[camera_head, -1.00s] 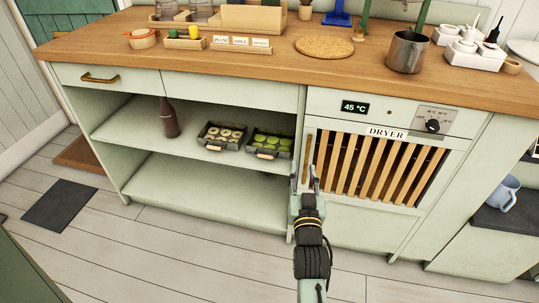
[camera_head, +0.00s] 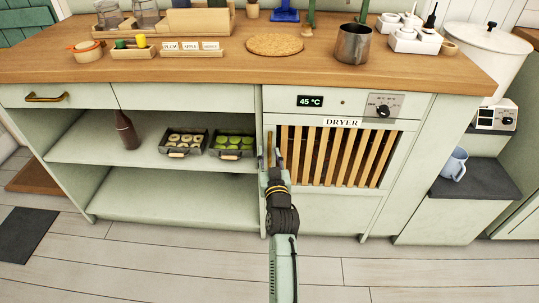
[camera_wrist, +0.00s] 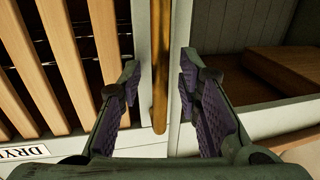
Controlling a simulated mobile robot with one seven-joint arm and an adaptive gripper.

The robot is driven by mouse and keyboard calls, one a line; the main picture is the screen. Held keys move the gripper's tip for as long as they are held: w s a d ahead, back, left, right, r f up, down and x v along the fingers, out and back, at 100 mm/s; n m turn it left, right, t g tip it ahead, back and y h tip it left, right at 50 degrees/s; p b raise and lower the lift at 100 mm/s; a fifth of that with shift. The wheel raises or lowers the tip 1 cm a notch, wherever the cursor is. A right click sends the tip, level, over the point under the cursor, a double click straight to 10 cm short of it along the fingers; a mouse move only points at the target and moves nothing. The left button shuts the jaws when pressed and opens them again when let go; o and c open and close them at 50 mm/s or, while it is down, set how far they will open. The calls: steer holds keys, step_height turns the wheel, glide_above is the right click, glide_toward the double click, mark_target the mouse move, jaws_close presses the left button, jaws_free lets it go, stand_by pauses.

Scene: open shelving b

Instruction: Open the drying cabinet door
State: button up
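The drying cabinet door, with wooden slats (camera_head: 345,157) in a pale green frame and a DRYER label on top, appears closed below the control panel (camera_head: 347,103). Its upright brass handle (camera_wrist: 160,65) is on the door's left edge and also shows in the head view (camera_head: 269,149). My gripper (camera_head: 275,158) is at the handle. In the wrist view, my gripper (camera_wrist: 159,90) is open, with one purple-padded finger on each side of the handle. Gaps show between the handle and both pads.
Open shelves left of the door hold a brown bottle (camera_head: 126,130) and two small trays, one with pale slices (camera_head: 187,138) and one with green slices (camera_head: 234,142). The wooden countertop (camera_head: 210,67) overhangs above. A lower side unit (camera_head: 463,187) stands right. The floor in front is clear.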

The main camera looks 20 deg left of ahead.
steer(key=shift+c, duration=0.5)
jaws_close()
stand_by(0.5)
